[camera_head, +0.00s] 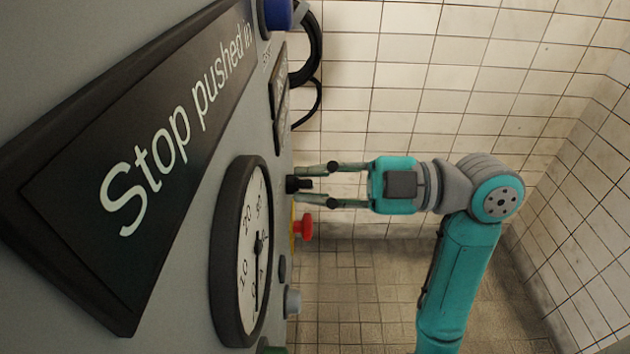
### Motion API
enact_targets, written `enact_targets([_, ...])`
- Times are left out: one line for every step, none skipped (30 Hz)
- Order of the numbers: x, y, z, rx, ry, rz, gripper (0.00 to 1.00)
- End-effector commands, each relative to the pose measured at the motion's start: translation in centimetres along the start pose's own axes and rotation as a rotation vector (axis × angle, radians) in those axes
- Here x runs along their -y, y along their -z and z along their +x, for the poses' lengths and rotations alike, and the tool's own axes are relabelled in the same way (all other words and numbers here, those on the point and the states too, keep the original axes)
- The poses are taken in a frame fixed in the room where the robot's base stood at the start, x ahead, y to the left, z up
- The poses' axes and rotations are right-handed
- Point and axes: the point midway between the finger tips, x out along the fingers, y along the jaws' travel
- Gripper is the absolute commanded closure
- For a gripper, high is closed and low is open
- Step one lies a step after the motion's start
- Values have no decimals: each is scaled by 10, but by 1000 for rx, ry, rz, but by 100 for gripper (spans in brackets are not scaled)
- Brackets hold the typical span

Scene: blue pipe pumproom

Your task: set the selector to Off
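The selector (298,184) is a small black knob standing out from the grey panel face, seen nearly edge-on in the head view. Its pointer and position labels cannot be read from this angle. My gripper (305,184) reaches in from the right, its two fingers spread apart, one above and one below the selector in the picture. The fingertips are close to the panel, with the knob between them. Small gaps seem to show between the fingers and the knob; contact is not clear.
A red mushroom button (304,227) on a yellow base sits just below the selector. A round gauge (243,252), a grey button (293,301), a blue part (277,14) and a "Stop pushed in" sign (150,150) are on the panel. Black cables (314,50) loop above. Tiled walls stand behind.

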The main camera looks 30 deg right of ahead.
Motion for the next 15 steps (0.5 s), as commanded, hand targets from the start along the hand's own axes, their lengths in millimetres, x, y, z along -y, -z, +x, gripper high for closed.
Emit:
enact_targets([0, 0, 0, 0, 0, 0, 100])
enact_targets([0, 0, 0, 0, 0, 0, 100])
enact_targets([0, 0, 0, 0, 0, 0, 100])
enact_targets([0, 0, 0, 0, 0, 0, 100])
enact_targets([0, 0, 0, 0, 0, 0, 100])
enact_targets([0, 0, 0, 0, 0, 1, 100])
enact_targets([0, 0, 0, 0, 0, 2, 100])
enact_targets([0, 0, 0, 0, 0, 3, 100])
enact_targets([0, 0, 0, 0, 0, 7, 100])
enact_targets([0, 0, 0, 0, 0, 12, 100])
enact_targets([0, 0, 0, 0, 0, 18, 100])
enact_targets([0, 0, 0, 0, 1, 29, 100])
enact_targets([0, 0, 0, 0, 1, 38, 100])
enact_targets([0, 0, 0, 0, 1, 49, 100])
enact_targets([0, 0, 0, 0, 1, 68, 100])
